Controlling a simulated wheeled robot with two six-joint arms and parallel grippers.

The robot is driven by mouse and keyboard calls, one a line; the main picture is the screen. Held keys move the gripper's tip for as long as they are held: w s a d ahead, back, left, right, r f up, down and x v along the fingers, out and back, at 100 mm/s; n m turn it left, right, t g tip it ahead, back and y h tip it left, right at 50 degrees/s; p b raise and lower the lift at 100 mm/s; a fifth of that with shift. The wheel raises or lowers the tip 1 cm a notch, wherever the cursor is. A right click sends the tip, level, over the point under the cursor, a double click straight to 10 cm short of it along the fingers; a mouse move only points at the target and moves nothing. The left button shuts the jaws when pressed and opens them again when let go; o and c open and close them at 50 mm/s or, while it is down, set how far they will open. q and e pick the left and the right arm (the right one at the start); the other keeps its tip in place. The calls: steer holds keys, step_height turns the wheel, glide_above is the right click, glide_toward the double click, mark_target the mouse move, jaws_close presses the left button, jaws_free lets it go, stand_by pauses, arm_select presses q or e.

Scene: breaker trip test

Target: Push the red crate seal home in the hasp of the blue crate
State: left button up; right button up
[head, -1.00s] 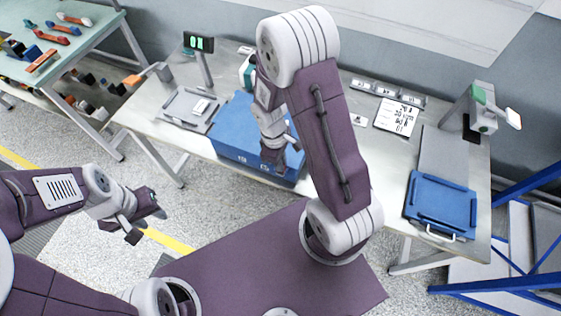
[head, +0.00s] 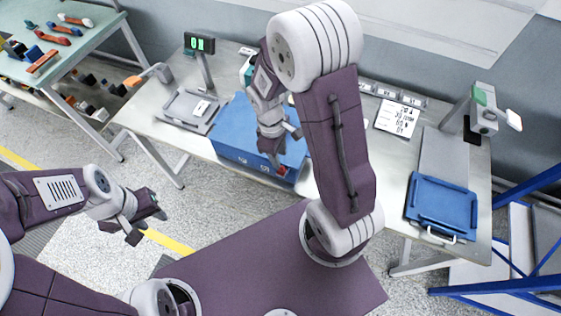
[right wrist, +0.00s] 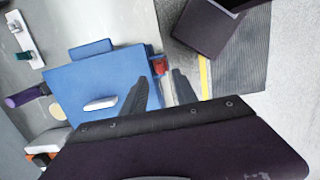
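The blue crate (head: 235,135) stands on the workbench, left of the middle in the head view; it also shows in the right wrist view (right wrist: 95,80). The red crate seal (right wrist: 158,66) is at the crate's edge in the right wrist view, and a small red spot of it (head: 282,170) shows at the crate's front right in the head view. My right gripper (right wrist: 161,76) is open, its two dark fingers apart, with the seal just beyond and between the tips. I cannot tell how deep the seal sits in the hasp. My left gripper (head: 151,221) is open and empty over the floor.
A grey tray (head: 178,118) lies left of the crate and a digital display (head: 199,44) stands behind it. A blue tray (head: 441,207) and a white printed sheet (head: 397,117) are on the right of the bench. Bare bench top lies between crate and blue tray.

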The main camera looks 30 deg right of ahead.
step_height(320, 180, up, 4)
steer(key=shift+w+a+f, duration=0.15)
steer(key=shift+f, duration=0.1)
stand_by(0.5)
steer(key=s+m, duration=0.1)
steer(key=m, duration=0.2)
steer(key=s+a+m+t, duration=0.1)
steer(key=s+m, duration=0.1)
steer(key=s+r+m+t+y+b, duration=0.1)
steer(key=s+m, duration=0.1)
steer(key=m, duration=0.1)
steer(key=shift+a+m, duration=0.2)
steer(key=shift+m, duration=0.1)
steer(key=shift+s, duration=0.15)
stand_by(0.4)
